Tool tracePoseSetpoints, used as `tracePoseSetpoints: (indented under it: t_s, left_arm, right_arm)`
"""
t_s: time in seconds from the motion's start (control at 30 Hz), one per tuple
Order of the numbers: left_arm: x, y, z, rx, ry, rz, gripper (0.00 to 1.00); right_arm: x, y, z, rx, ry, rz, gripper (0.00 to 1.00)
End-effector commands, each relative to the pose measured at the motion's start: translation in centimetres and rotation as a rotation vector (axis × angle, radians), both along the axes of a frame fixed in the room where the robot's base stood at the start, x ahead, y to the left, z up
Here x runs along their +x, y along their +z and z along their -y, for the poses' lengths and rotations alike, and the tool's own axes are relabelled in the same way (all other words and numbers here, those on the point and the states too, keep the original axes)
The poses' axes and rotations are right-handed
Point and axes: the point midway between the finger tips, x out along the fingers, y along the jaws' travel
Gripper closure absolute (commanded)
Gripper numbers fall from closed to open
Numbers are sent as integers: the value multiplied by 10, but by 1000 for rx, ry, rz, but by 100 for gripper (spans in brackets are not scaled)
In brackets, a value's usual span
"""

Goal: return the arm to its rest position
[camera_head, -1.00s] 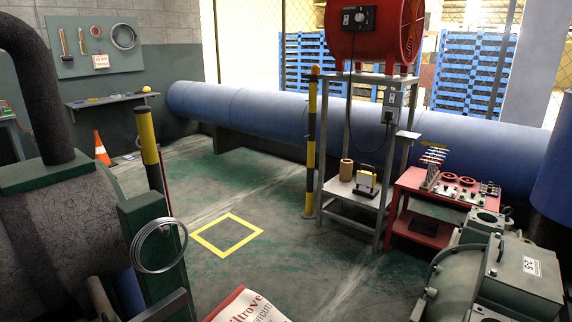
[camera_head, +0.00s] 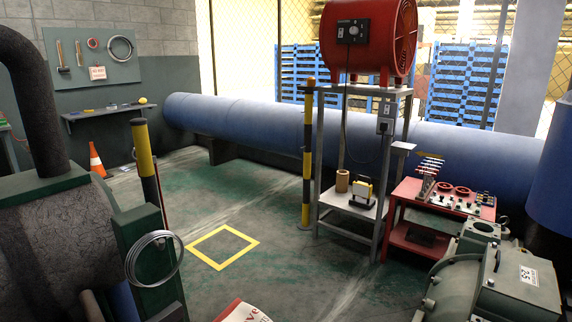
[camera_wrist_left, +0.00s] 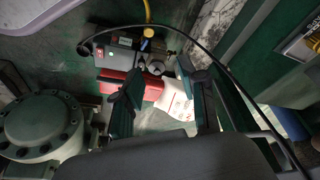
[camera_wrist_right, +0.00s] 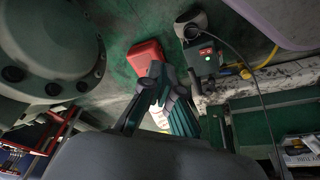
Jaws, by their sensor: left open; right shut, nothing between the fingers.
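Neither gripper shows in the head view. In the left wrist view my left gripper (camera_wrist_left: 155,85) is open, its two dark green fingers spread apart with a gap between them. A red-and-white object (camera_wrist_left: 175,96) shows beyond the gap, and I cannot tell how far below the fingers it is. In the right wrist view my right gripper (camera_wrist_right: 163,92) is shut, its fingertips together with nothing visibly held. A red object (camera_wrist_right: 146,55) shows beyond its tips, with open floor around it.
A green machine (camera_head: 495,285) stands at the right and a grey tank (camera_head: 65,235) at the left. A red cart (camera_head: 440,205) stands by the blue pipe (camera_head: 260,120). A black hose (camera_wrist_left: 215,62) arcs across the left wrist view. Floor around the yellow square (camera_head: 222,247) is clear.

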Motion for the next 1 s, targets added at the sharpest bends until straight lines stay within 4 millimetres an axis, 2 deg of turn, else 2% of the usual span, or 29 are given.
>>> tracePoseSetpoints:
  t_s: [0.13,0.4,0.67,0.77,0.87,1.0]
  left_arm:
    - [-7,14,-9,47,-100,13,58]
    - [-4,-16,-7,43,-98,-12,58]
    - [-14,-54,-7,43,-103,-45,58]
    - [-25,-72,-9,44,-105,-63,58]
    - [-46,-93,-12,46,-110,-87,58]
    - [-90,-118,-18,48,-119,-121,58]
  right_arm:
    - [0,0,0,-1,0,-3,100]
    - [2,-29,-1,-2,3,-27,100]
    - [-8,-67,-1,-4,9,-60,100]
    - [-18,-85,0,-6,12,-78,100]
    - [-39,-106,4,-8,16,-102,100]
    - [-84,-131,10,-13,24,-137,100]
